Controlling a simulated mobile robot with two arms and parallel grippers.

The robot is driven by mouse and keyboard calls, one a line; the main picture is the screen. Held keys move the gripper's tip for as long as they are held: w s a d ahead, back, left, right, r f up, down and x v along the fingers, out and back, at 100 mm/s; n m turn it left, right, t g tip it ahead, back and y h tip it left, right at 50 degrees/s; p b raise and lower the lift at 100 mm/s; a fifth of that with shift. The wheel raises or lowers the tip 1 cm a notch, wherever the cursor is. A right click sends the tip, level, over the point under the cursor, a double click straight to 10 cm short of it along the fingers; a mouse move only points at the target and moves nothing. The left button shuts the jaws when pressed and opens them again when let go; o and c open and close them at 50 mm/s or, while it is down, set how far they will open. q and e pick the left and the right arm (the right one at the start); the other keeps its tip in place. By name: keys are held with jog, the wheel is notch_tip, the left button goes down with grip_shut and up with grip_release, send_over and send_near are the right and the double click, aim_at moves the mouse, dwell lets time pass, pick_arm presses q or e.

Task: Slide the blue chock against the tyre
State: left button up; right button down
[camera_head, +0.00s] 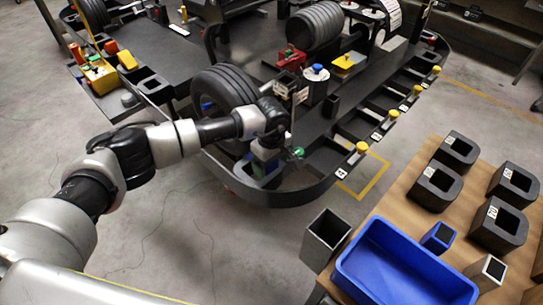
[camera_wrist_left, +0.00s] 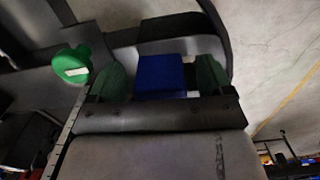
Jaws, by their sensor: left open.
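The blue chock (camera_head: 262,170) sits low in the kart's dark side tray, below my left gripper and partly hidden by it. In the left wrist view the blue chock (camera_wrist_left: 161,76) lies between the two green fingers of my left gripper (camera_wrist_left: 160,80), with a small gap on its right side. My left gripper (camera_head: 272,154) is open and points down around the chock. The black tyre (camera_head: 222,88) stands just behind and left of the chock; my wrist hides part of it. I cannot tell whether chock and tyre touch. My right gripper is not in view.
A green knob (camera_wrist_left: 72,64) is beside the left finger in the wrist view. The curved tray rim (camera_head: 285,197) runs in front of the chock. Several yellow-knobbed pegs (camera_head: 361,147) line the right edge. A wooden table (camera_head: 400,200) with a blue bin (camera_head: 350,262) stands at the lower right.

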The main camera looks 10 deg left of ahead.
pick_arm(q)
jog(key=c, duration=1)
jog(key=o, duration=1)
notch_tip(320, 180, up, 11)
jog(key=b, duration=0.2)
jog(key=shift+b, duration=0.3)
